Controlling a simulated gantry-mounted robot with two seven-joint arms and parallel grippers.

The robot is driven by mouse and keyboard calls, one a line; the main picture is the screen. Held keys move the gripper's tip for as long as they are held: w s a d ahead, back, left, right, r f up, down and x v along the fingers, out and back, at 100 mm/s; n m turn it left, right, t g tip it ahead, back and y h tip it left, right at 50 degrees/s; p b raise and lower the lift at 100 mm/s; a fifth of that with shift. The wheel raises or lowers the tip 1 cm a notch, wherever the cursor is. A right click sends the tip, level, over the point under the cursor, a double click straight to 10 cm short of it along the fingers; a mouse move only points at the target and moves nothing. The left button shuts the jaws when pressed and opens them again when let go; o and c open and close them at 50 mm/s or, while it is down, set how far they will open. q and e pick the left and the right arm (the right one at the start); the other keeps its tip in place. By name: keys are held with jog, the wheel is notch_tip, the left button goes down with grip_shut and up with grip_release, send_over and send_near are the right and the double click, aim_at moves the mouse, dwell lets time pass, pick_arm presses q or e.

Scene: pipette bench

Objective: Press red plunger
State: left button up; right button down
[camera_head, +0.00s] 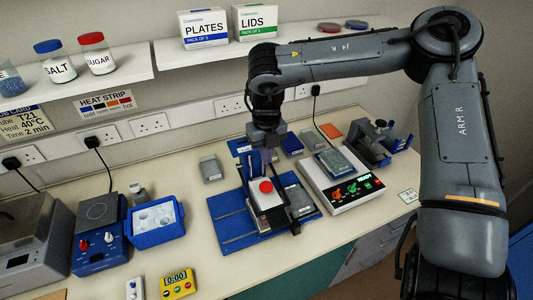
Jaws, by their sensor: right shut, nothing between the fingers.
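The red plunger (266,186) is a round red cap on top of a white block. The block belongs to a device on a blue base plate (232,228) in the middle of the bench. My right gripper (266,158) points down from my arm, just above and behind the plunger in the camera_head view. It is shut and empty. Its fingertips are small and partly lost against the blue and dark parts of the device. A gap seems to show between it and the red cap, but I cannot tell the exact height. My left gripper is not in view.
A white instrument (343,194) with a green display stands right of the device. A blue ice box (156,232) and a blue hotplate (97,250) stand to the left. A yellow timer (178,283) lies at the front. Shelves with jars and boxes are above.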

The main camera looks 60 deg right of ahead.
send_near(267, 186)
notch_tip(267, 186, down, 6)
jog(key=shift+a+r, duration=0.15)
jog(key=shift+r, duration=0.1)
jog(key=shift+f+p, duration=0.3)
jog(key=shift+f, duration=0.4)
jog(key=shift+f, duration=0.1)
notch_tip(267, 186, down, 2)
jog(key=b, duration=0.3)
jog(key=shift+f, duration=0.2)
jog(key=shift+s, duration=0.1)
jog(key=shift+r, duration=0.1)
